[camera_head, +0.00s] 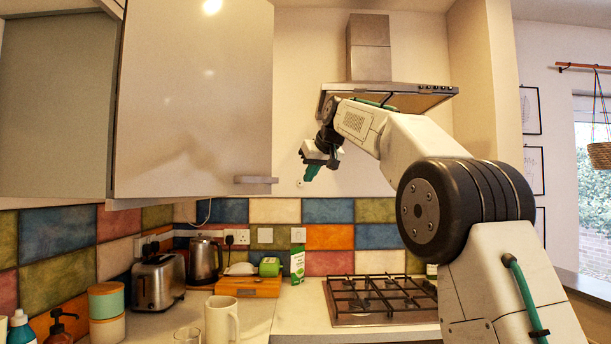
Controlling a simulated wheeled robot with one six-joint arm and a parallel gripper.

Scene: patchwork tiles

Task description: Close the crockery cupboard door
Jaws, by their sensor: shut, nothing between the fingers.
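The crockery cupboard door (195,95) is a large pale grey panel at the upper left, swung open toward me. Its handle (256,180) is a short bar at the door's lower right corner. The cupboard's inside is hidden behind the door. My gripper (309,176) is to the right of the handle, apart from it, with its green fingers pointing down and left. It is shut and holds nothing. My arm reaches in from the lower right.
A range hood (385,98) hangs behind my arm, above the gas hob (380,298). The counter below holds a toaster (158,282), a kettle (204,260), a mug (222,320) and stacked canisters (106,312).

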